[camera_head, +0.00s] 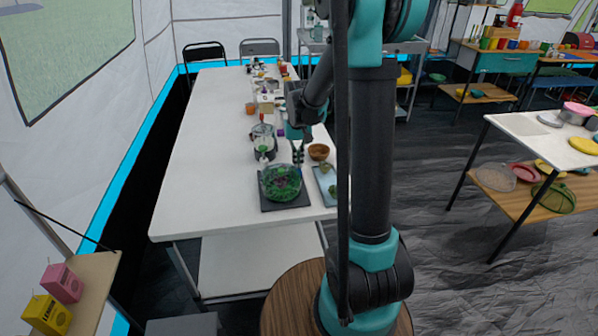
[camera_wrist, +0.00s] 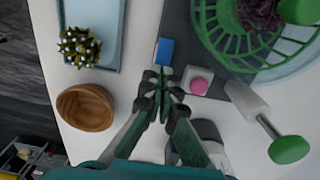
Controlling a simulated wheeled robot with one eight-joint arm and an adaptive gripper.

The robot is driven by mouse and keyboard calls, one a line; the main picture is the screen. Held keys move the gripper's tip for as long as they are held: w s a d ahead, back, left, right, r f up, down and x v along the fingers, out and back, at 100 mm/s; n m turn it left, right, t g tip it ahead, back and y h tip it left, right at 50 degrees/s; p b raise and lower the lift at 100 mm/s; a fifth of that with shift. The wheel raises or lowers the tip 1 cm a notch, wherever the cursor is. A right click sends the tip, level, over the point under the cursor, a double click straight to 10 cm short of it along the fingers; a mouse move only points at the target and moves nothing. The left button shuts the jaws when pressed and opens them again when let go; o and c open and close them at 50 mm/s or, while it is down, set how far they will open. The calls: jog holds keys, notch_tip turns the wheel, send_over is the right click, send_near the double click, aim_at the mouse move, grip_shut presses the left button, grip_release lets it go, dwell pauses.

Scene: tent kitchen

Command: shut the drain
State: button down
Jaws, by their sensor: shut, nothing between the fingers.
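No part is clearly recognisable as the drain. A green slotted basket (camera_wrist: 238,42) sits in a clear bowl on a dark square mat (camera_wrist: 206,62), with purple leaves inside. In the head view the bowl (camera_head: 280,183) stands near the table's front. A small blue block (camera_wrist: 165,51) lies at the mat's edge. A pink button on a white square base (camera_wrist: 199,86) sits to its right. My gripper (camera_wrist: 162,70) is shut and empty, its tips appearing just below the blue block; contact cannot be told. In the head view my gripper (camera_head: 298,158) is above the table behind the bowl.
A wooden bowl (camera_wrist: 87,107) and a pale blue tray (camera_wrist: 108,62) holding a flowered green clump (camera_wrist: 79,48) are on the left. The front left of the white table (camera_head: 200,195) is clear.

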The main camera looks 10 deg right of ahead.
jog(key=shift+f, duration=0.2)
jog(key=shift+r, duration=3.55)
jog(key=shift+s, duration=0.1)
jog(key=s+d+f+t, duration=0.1)
jog(key=s+f, duration=0.1)
jog(key=s, duration=0.5)
jog(key=s+d+f+t, duration=0.1)
jog(key=s+f, duration=0.2)
jog(key=s, duration=0.4)
jog(key=s+d+f+t, duration=0.2)
jog(key=s+f, duration=0.1)
jog(key=s, duration=0.5)
